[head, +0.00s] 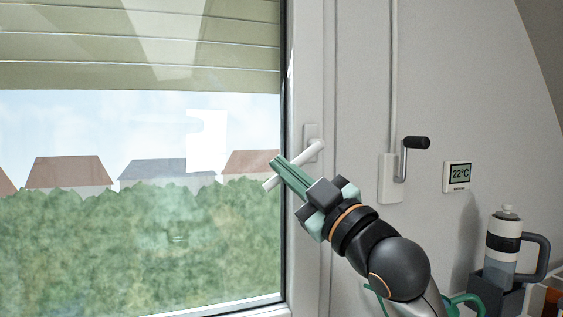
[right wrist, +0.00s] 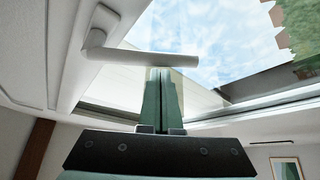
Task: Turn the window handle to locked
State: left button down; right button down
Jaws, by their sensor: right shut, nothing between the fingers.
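The white window handle (head: 309,152) sits on the right frame of the window. Its lever slants down and to the left from the mount, and its free end shows left of my fingers. My right gripper (head: 275,161) is shut and empty, with its green fingertips over the middle of the lever. In the right wrist view the handle (right wrist: 150,56) crosses just beyond the tips of the shut gripper (right wrist: 161,75). I cannot tell whether the fingers touch it. My left gripper is not in view.
A crank (head: 413,143) on the wall stands right of the window, with a thermostat (head: 457,176) beside it. A bottle (head: 503,240) stands in a dark holder at the lower right. A partly lowered blind (head: 140,45) covers the window top. The wall around the handle is clear.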

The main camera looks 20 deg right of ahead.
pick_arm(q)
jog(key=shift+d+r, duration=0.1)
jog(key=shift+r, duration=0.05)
pick_arm(e)
jog(key=shift+f, duration=0.1)
pick_arm(q)
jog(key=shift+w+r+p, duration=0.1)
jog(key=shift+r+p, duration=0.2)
jog(key=shift+p, duration=0.15)
pick_arm(e)
jog(key=shift+d+f+n+y, duration=0.2)
jog(key=shift+n+y, duration=0.1)
jog(key=shift+n, duration=0.2)
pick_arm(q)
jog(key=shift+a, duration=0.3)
pick_arm(e)
jog(key=shift+f+n+g, duration=0.1)
jog(key=shift+n+g, duration=0.2)
